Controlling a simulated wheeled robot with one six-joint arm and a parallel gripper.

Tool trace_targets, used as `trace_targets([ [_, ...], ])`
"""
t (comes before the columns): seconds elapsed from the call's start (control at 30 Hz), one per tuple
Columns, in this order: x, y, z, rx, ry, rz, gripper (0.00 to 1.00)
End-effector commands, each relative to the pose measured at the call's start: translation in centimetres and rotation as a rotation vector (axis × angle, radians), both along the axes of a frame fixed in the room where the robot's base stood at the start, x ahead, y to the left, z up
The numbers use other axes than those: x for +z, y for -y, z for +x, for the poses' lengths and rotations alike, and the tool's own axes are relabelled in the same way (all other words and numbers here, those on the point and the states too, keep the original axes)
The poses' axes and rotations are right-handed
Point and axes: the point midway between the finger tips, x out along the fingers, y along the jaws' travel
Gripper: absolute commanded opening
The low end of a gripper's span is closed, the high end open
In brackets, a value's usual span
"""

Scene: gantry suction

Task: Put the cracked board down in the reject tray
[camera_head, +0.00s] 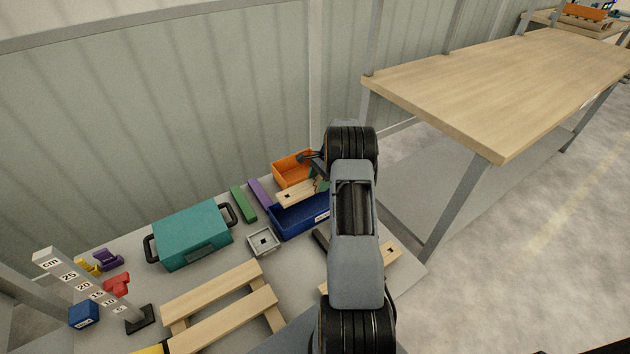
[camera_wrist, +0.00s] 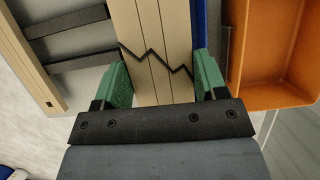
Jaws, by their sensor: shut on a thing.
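My gripper (camera_wrist: 161,82) has green fingers and is shut on the cracked board (camera_wrist: 152,35), a pale wooden piece with a dark zigzag crack across it. In the head view the board (camera_head: 292,194) is over the blue tray (camera_head: 295,228), near its far side. The blue tray's edge (camera_wrist: 199,22) shows beside the board in the wrist view. An orange tray (camera_head: 290,173) stands just behind the blue one and shows at the right of the wrist view (camera_wrist: 275,92). I cannot read which is the reject tray. My arm hides part of both trays in the head view.
A teal case (camera_head: 192,236), a small grey square tray (camera_head: 263,242), a wooden pallet-like frame (camera_head: 215,290) and a marked height post (camera_head: 80,278) share the table. Green (camera_head: 243,203) and purple (camera_head: 260,194) bars lie left of the trays. An empty wooden bench (camera_head: 500,90) stands right.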

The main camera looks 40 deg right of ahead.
Motion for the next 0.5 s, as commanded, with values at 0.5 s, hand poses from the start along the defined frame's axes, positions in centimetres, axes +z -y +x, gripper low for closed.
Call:
trace_targets([
  [0.5,-2.5,-0.5,0.3,0.009,0.0,0.002,0.37],
])
